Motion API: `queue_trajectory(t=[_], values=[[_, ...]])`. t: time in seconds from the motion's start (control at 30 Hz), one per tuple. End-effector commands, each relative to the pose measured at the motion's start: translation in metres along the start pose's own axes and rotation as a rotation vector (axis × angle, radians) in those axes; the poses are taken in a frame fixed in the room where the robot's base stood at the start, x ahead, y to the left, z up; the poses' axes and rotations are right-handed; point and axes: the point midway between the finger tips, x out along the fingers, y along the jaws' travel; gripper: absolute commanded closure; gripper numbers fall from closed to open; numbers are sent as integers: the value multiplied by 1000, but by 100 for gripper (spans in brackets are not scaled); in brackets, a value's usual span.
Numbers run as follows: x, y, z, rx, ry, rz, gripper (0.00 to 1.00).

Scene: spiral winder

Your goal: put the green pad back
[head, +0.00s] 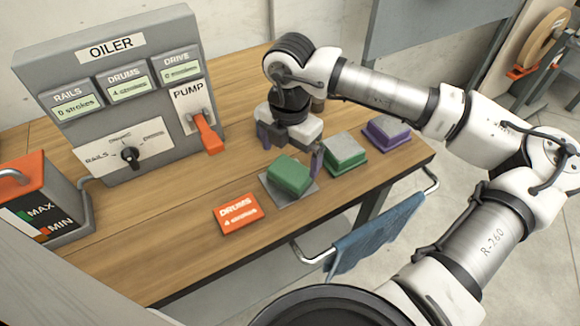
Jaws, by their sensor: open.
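The green pad (289,174) lies on a grey square plate (299,198) near the front edge of the wooden bench. My gripper (291,150) points down just behind the green pad, its purple-tipped fingers spread apart with nothing seen between them. The right finger is close to the pad's back right corner; I cannot tell whether it touches. To the right are a block with a grey top and green base (345,150) and a similar one with a purple base (386,131).
The grey oiler box (65,100) with its orange pump lever (208,135) stands at the back left. An orange "DRUMS 4 strokes" card (238,213) lies left of the plate. A blue cloth (375,235) hangs on the front rail.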

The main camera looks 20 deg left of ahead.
Motion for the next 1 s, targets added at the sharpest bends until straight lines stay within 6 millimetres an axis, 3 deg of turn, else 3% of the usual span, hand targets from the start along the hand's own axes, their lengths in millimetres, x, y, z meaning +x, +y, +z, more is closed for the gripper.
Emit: queue_trajectory(t=[0.2, 0.4, 1.0], values=[[-42, 0, 1, 0, -3, -1, 0], [-61, 0, 0, -1, 0, 0, 0], [-64, 0, 0, -1, 1, -1, 0]])
